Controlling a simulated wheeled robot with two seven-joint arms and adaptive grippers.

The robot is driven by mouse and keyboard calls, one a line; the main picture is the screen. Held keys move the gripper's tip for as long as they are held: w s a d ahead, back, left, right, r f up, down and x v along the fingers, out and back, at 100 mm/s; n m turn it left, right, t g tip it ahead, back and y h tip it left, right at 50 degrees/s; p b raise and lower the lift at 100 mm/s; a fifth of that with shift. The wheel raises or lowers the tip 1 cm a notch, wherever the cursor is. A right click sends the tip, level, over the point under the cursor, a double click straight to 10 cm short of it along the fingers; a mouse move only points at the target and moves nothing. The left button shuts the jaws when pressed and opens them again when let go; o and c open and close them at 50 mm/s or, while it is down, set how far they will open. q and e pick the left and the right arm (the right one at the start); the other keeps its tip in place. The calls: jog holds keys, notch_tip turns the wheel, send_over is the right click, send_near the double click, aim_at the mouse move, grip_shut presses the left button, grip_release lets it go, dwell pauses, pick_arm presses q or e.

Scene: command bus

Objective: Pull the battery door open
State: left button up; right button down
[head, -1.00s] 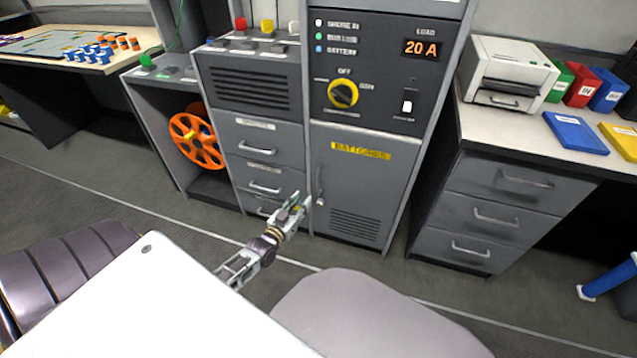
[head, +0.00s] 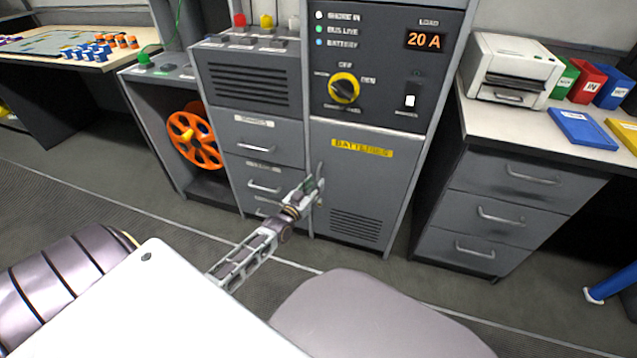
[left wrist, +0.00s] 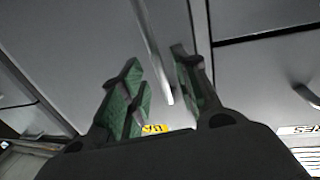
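The battery door (head: 358,190) is the grey cabinet door with a yellow BATTERIES label (head: 362,148) and vent slots low down. It looks closed. Its upright bar handle (head: 319,180) is at the door's left edge. My left gripper (head: 312,186) is at this handle and partly covers it. In the left wrist view the handle (left wrist: 153,50) runs between the two green-padded fingers of the left gripper (left wrist: 155,95). The fingers stand apart, with gaps on either side of the handle. My right gripper is not in view.
Drawers with bar handles (head: 264,186) stand left of the door. A yellow rotary switch (head: 344,88) and a 20 A display (head: 424,41) are above it. An orange reel (head: 195,137) sits further left. A desk with drawers (head: 497,213) stands right; the floor between is clear.

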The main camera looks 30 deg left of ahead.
aim_at(318, 181)
pick_arm(q)
jog(key=shift+w+a+b, duration=0.1)
jog(key=shift+w+b, duration=0.5)
jog(key=shift+w, duration=1.15)
grip_shut()
